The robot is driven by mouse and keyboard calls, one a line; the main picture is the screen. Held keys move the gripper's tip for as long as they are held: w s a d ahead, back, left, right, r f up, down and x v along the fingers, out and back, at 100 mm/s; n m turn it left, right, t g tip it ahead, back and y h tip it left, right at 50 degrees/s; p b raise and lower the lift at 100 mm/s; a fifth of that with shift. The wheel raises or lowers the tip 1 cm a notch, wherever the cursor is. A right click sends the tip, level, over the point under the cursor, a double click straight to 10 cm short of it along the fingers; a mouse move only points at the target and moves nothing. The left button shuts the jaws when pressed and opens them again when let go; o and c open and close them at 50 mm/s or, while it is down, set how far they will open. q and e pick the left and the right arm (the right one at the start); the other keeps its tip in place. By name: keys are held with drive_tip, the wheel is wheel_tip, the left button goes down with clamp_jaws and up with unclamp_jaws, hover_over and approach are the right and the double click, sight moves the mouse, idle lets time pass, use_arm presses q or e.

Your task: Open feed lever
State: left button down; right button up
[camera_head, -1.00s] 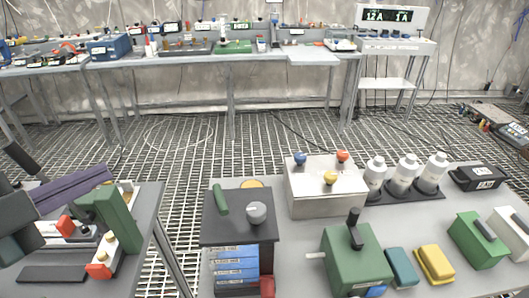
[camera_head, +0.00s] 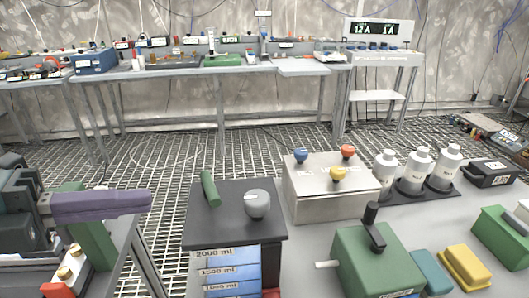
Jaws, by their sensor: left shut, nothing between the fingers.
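A dark box (camera_head: 222,228) with a blue millilitre scale on its front stands at the near middle. On its top are a tilted green lever handle (camera_head: 210,189) and a grey round knob (camera_head: 257,204). To its right, a green box (camera_head: 372,262) carries a black lever (camera_head: 374,228) that stands up from its top. I cannot tell from a label which one is the feed lever. My left gripper (camera_head: 146,200) has purple fingers, shut and empty, pointing right, a little left of the dark box and apart from it. My right gripper is not in view.
A metal box (camera_head: 327,190) with blue, yellow and red knobs stands behind, beside white bottles (camera_head: 416,170). Teal and yellow blocks (camera_head: 465,267) lie at the right. A green upright piece (camera_head: 92,245) stands below my left gripper. Grated floor lies behind.

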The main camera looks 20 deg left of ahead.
sight(187, 221)
use_arm(q)
drive_tip(key=x, duration=0.6)
drive_tip(key=shift+w+d, duration=0.1)
drive_tip(key=shift+w, duration=0.05)
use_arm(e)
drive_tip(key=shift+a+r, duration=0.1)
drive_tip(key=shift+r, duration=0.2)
